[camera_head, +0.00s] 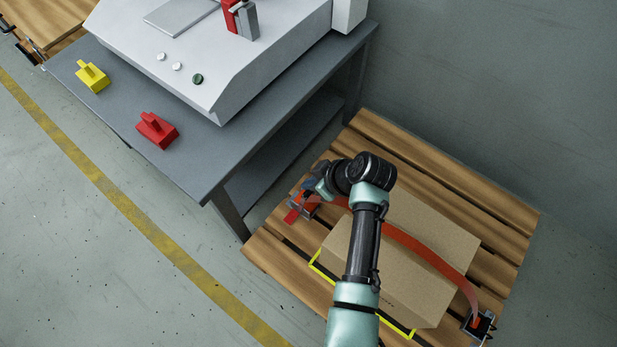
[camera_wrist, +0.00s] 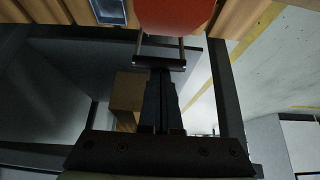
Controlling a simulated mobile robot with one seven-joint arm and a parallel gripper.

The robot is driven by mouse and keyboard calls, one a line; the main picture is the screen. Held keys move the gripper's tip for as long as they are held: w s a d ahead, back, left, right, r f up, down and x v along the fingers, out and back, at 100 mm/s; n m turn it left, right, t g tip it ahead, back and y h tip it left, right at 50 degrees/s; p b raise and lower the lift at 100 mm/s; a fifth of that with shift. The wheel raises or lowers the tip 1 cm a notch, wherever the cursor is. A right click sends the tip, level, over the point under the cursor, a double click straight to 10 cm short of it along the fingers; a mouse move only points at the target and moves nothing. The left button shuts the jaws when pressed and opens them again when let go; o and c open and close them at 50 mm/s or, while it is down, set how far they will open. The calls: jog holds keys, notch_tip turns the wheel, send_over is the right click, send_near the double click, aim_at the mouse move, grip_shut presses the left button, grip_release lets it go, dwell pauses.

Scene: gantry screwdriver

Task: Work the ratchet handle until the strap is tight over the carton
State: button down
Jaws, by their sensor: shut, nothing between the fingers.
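The brown carton (camera_head: 428,228) lies on a slatted wooden pallet (camera_head: 268,250). An orange strap (camera_head: 415,246) runs over it, bowing beyond its right edge down to a dark anchor (camera_head: 480,325). The red and grey ratchet (camera_head: 297,213) sits at the pallet's left side, partly covered by my wrist. My gripper (camera_head: 309,197) is at the ratchet. In the wrist view, my shut fingers (camera_wrist: 163,85) point at a dark crossbar (camera_wrist: 158,63) on two thin rods, apparently the ratchet handle; contact is unclear. A red rounded part (camera_wrist: 175,14) lies just beyond.
A grey workbench (camera_head: 230,160) stands left of the pallet, bearing a pale machine (camera_head: 250,75), a red block (camera_head: 157,130) and a yellow block (camera_head: 92,77). A wall (camera_head: 480,80) rises behind. Yellow-green edging (camera_head: 322,270) runs along the carton's base.

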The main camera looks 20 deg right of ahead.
jog(key=p+v, duration=0.8)
jog(key=v, duration=0.5)
jog(key=shift+w, duration=0.1)
